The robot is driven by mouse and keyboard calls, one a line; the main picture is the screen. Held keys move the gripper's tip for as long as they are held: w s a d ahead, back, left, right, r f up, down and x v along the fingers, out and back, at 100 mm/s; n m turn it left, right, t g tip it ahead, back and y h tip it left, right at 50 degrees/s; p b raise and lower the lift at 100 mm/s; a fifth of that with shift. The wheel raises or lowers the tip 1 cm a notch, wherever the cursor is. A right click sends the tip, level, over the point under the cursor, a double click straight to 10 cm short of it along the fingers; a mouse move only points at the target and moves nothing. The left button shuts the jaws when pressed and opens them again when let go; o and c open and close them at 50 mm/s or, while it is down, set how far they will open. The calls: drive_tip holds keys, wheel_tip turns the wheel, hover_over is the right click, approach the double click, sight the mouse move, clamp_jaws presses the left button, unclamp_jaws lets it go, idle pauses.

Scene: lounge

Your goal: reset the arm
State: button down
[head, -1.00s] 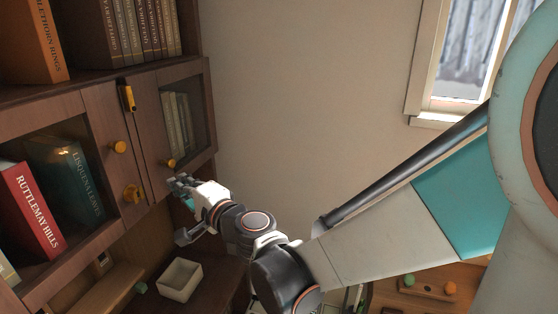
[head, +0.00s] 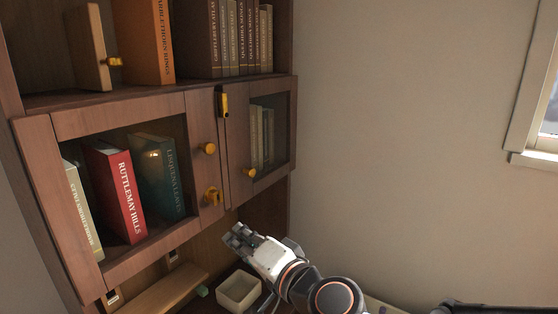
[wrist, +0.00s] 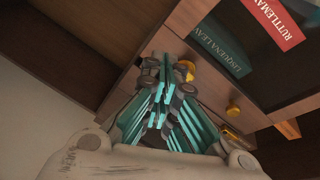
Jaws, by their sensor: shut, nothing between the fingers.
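My gripper (head: 238,235) is in the lower middle of the head view, in front of the wooden cabinet (head: 80,118) and below its doors. Its white and dark wrist runs down to the right. In the wrist view my gripper (wrist: 170,72) shows teal finger links with the dark fingertips together and nothing between them. Beyond the fingertips is a yellow knob (wrist: 188,70) on a cabinet door; the same lower knob shows in the head view (head: 212,196). I cannot tell whether the fingertips touch the cabinet.
Behind the glass doors stand a red book (head: 120,190) and a green book (head: 160,175). A yellow latch (head: 223,105) is between the doors. A white square bowl (head: 238,291) stands below, left of my wrist. The wall to the right is clear, with a window (head: 545,110).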

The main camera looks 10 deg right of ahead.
drive_tip(key=s+d+f+n+g+h+b, duration=0.3)
drive_tip(key=s+d+f, duration=0.3)
drive_tip(key=d+f, duration=0.3)
drive_tip(key=s+d+f+n+g+h+b, duration=0.4)
drive_tip(key=s+d+f+h+b, duration=0.1)
drive_tip(key=d+f, duration=0.4)
wheel_tip(320, 180, down, 2)
drive_tip(key=shift+s+d+f+g+b, duration=0.1)
drive_tip(key=shift+s+d+g+b, duration=0.15)
drive_tip(key=shift+s+b, duration=0.55)
drive_tip(key=shift+s+a, duration=0.1)
drive_tip(key=shift+s, duration=0.1)
